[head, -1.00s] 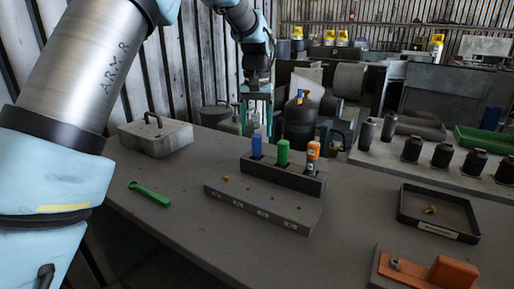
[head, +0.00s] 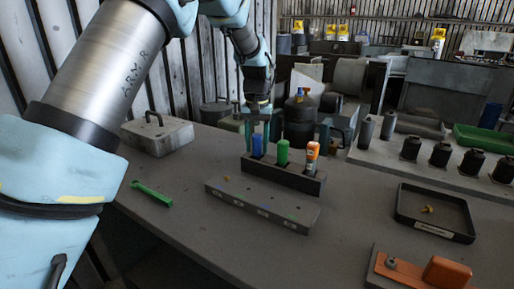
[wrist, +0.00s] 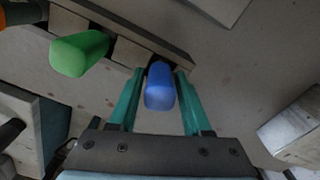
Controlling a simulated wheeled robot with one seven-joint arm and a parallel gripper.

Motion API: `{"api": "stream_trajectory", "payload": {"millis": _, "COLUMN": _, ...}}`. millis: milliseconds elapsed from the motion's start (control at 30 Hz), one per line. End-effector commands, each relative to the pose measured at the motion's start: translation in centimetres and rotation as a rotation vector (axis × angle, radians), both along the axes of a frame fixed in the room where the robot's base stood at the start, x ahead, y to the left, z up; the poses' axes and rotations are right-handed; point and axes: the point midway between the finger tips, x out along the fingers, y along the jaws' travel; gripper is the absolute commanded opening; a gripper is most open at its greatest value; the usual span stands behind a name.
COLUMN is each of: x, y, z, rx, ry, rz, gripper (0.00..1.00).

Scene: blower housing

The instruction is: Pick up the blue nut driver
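The blue nut driver (head: 257,146) stands upright in the left slot of a dark holder block (head: 290,181) on the bench, with only its handle showing. In the wrist view the blue handle (wrist: 160,88) lies between the two teal fingers of my gripper (wrist: 157,90). There is a visible gap on each side of it. In the head view my gripper (head: 257,135) is open, pointing down, with its fingers on either side of the handle. The driver's shaft is hidden in the block.
A green-handled driver (head: 283,152) and an orange one (head: 312,155) stand to the right in the same block. A low labelled rack (head: 262,206) lies in front. A green wrench (head: 152,193), a metal box (head: 157,135) and a black tray (head: 436,222) are on the bench.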

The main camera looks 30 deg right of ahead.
Motion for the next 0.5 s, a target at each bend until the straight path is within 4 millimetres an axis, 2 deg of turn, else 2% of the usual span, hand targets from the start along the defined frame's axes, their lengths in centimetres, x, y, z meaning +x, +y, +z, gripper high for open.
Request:
{"api": "stream_trajectory", "payload": {"millis": 67, "x": 0.01, "y": -0.01, "z": 0.02, "rx": 0.0, "ry": 0.0, "rz": 0.0, "gripper": 0.39}}
{"api": "stream_trajectory", "payload": {"millis": 400, "x": 0.01, "y": -0.01, "z": 0.03, "rx": 0.0, "ry": 0.0, "rz": 0.0, "gripper": 0.01}}
{"api": "stream_trajectory", "payload": {"millis": 500, "x": 0.01, "y": -0.01, "z": 0.03, "rx": 0.0, "ry": 0.0, "rz": 0.0, "gripper": 0.0}}
